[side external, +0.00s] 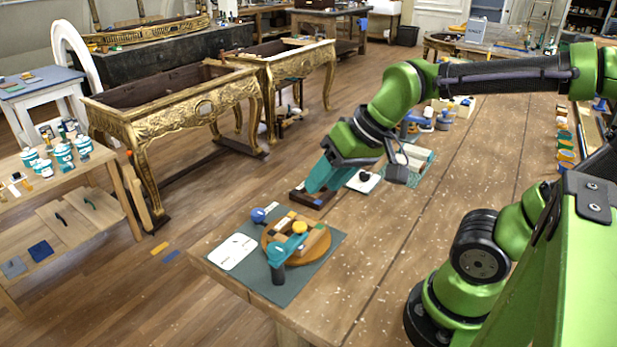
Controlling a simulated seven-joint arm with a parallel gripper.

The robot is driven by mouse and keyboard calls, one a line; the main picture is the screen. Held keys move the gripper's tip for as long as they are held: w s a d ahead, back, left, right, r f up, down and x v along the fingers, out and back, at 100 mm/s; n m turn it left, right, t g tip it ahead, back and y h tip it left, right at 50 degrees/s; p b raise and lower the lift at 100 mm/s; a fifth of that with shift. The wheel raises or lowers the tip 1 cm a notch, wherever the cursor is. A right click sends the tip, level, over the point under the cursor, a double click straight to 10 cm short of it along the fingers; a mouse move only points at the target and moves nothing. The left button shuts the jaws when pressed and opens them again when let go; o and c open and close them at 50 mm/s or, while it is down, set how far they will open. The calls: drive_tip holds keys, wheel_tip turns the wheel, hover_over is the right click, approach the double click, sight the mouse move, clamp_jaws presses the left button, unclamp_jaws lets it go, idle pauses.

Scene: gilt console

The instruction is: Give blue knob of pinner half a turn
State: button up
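A round blue knob (258,215) shows at the left edge of a round wooden board (269,251), near the mat's back edge. I take it for the pinner's knob, but the pinner's body is too small to make out. A teal and black tool (284,252) stands at the board's front, and wooden blocks (313,238) lie on the board. My gripper (315,188) points down, behind and to the right of the blue knob and apart from it. Its teal fingers are over a small dark tray (304,199). The finger gap is not clear from this side.
The grey-green mat (318,268) lies at the bench's near left corner, with a white card (232,252) on it. A white pad with a black knob (363,181) is right of my gripper. More tools stand farther back. Bare bench top (400,235) lies right of the mat.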

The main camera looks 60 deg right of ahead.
drive_tip(key=o, duration=0.3)
drive_tip(key=w+d+n+g, duration=0.1)
drive_tip(key=w+n+g, duration=0.1)
drive_tip(key=w, duration=0.7)
drive_tip(key=shift+d+f+n+g, duration=0.3)
drive_tip(key=shift+d+f+n, duration=0.1)
drive_tip(key=shift+n, duration=0.3)
drive_tip(key=n+g+h, duration=0.2)
drive_tip(key=n+g, duration=0.1)
drive_tip(key=n, duration=1.3)
hover_over(257, 212)
wheel_tip(257, 212, down, 3)
wheel_tip(257, 212, down, 17)
drive_tip(key=shift+d+r, duration=0.1)
drive_tip(key=shift+r, duration=0.05)
drive_tip(key=c, duration=1.1)
